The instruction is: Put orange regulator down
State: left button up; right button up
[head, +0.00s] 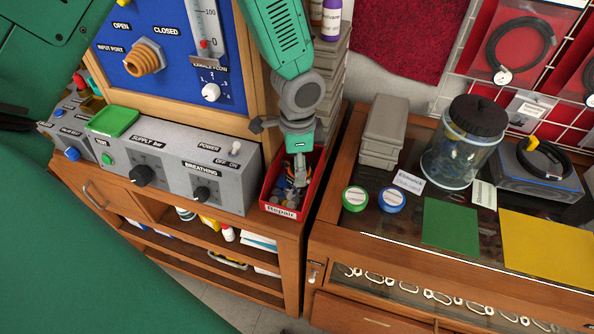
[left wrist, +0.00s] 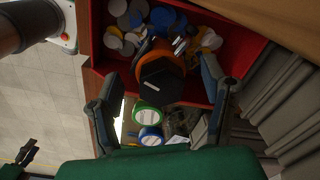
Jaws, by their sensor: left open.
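The orange regulator (left wrist: 176,58) has a dark hexagonal front facing the left wrist camera. It is at the red bin labelled "Repair", among other regulators; what it rests on is hidden. My left gripper (left wrist: 164,88) is open, with one finger on each side of the regulator and visible gaps between. In the head view, my left gripper (head: 299,172) points down into the red bin (head: 280,213), and the regulator is hard to make out there. A dark part at the head view's left edge may be my right gripper; its state is unclear.
Blue and white regulators (left wrist: 165,18) lie in the bin. The grey control panel (head: 172,163) stands left of it. To the right, a glass-topped counter holds green tape (head: 355,199), blue tape (head: 391,200), grey boxes (head: 383,130) and a lidded jar (head: 458,150).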

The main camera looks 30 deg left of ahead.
pick_arm(q)
notch_tip(320, 180, up, 8)
jog(key=shift+s+d, duration=0.1)
jog(key=shift+s, duration=0.05)
jog(key=shift+r, duration=0.3)
dwell(0.3)
